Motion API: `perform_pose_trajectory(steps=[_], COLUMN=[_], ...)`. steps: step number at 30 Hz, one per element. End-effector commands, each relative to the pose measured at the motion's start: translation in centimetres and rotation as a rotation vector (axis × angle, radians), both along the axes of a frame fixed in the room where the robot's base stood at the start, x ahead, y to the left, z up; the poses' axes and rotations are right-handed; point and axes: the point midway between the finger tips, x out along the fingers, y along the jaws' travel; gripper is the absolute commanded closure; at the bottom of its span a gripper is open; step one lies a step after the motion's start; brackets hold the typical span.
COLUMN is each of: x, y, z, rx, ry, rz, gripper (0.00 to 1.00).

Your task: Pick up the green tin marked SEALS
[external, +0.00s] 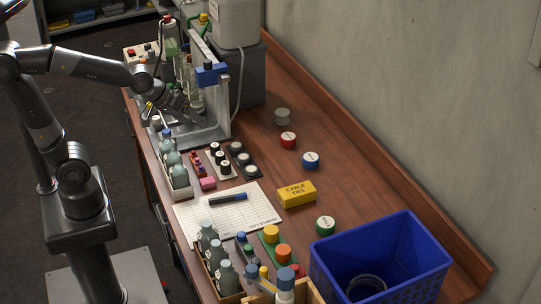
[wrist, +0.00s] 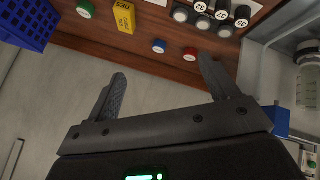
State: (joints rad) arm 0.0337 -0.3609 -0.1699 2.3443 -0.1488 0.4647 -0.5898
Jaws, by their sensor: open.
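In the external view my gripper is at the far left end of the bench, by the bottle rack, well away from the green tin and partly hidden among the equipment.
Bottles, a clipboard sheet (external: 245,218) and a rack (external: 215,105) line the front. A wall runs behind.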

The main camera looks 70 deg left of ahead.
Motion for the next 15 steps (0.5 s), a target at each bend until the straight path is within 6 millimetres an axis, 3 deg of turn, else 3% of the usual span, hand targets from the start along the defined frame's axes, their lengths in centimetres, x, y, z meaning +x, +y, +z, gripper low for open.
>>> perform_pose_trajectory(steps=[6, 15], x=[6.7, 13.8], y=[-6.4, -15.2], z=[-2.0, -5.9], rx=[-0.286, -0.738], ry=[-0.017, 0.027], rz=[0.176, 0.447], gripper=[0.2, 0.2])
